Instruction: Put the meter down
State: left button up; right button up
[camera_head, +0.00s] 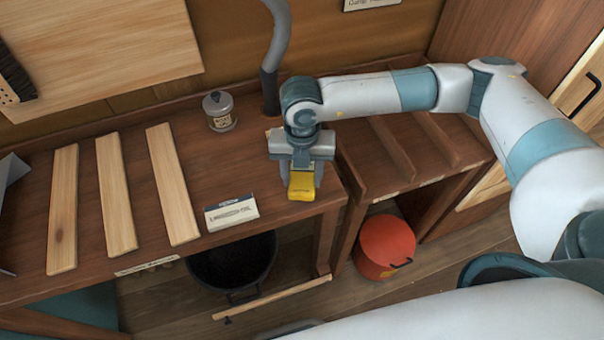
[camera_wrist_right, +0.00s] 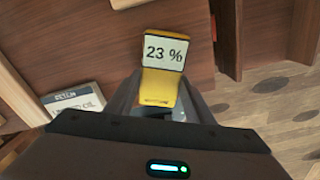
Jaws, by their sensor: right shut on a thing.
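The meter (camera_head: 301,187) is a small yellow device held in my right gripper (camera_head: 300,172) near the front right corner of the wooden bench (camera_head: 270,190). In the right wrist view the meter (camera_wrist_right: 160,85) stands between the fingers, and its white display reads 23 %. My right gripper (camera_wrist_right: 165,105) is shut on it. I cannot tell whether the meter touches the bench top. My left gripper is not in view.
Three pale planks (camera_head: 171,184) lie on the bench at left. A white label card (camera_head: 231,212) stands at its front edge, left of the meter. A lidded jar (camera_head: 219,110) stands further back. A black tub (camera_head: 232,264) and red canister (camera_head: 384,246) are below.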

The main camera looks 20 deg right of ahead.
jog(key=shift+f, duration=0.45)
jog(key=shift+f, duration=0.2)
jog(key=o, duration=1.2)
jog(key=shift+c, duration=0.2)
jog(key=shift+r, duration=0.1)
